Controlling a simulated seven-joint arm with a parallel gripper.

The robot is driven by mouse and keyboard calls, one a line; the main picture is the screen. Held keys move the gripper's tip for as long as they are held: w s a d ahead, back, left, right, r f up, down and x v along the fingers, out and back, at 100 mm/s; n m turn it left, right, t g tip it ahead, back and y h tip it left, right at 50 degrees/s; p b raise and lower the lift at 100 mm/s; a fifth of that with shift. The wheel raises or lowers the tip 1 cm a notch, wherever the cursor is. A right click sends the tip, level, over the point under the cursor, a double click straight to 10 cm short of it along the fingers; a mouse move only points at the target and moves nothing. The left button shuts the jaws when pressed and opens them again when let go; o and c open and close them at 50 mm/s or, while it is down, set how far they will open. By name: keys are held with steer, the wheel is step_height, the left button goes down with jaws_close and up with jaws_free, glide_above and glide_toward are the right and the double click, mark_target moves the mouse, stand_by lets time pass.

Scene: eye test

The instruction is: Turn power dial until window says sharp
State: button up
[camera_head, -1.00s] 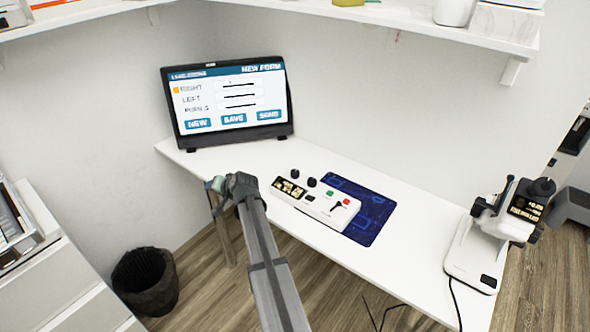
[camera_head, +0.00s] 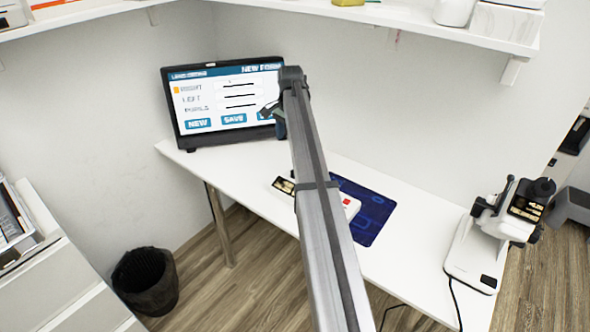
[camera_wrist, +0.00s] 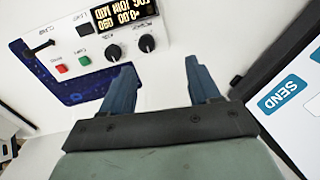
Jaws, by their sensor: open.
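A white control box (camera_head: 350,205) lies on the desk, and my arm hides its middle and its knobs in the head view. The wrist view shows the box (camera_wrist: 75,35) upside down, with a dark lit window (camera_wrist: 124,12) and two black dials, one nearer the fingers (camera_wrist: 147,43) and one beside it (camera_wrist: 113,52). I cannot tell which is the power dial, and the window's text is too unclear to read. My gripper (camera_wrist: 160,68) is open and empty, its blue fingers apart and short of the dials. In the head view it (camera_head: 274,113) is in front of the monitor.
A monitor (camera_head: 225,88) stands at the back left of the desk. A white instrument (camera_head: 480,250) with a black knob and a small display stands at the desk's right end. A shelf runs above.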

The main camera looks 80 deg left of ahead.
steer(key=shift+m, duration=0.5)
steer(key=f, duration=0.4)
steer(key=w+f, duration=0.1)
steer(key=f, duration=0.4)
steer(key=w+f, duration=0.1)
steer(key=f, duration=0.4)
steer(key=shift+w+d, duration=0.15)
steer(key=shift+d, duration=0.2)
steer(key=shift+c, duration=0.3)
steer(key=c, duration=1)
steer(key=shift+t+h, duration=0.3)
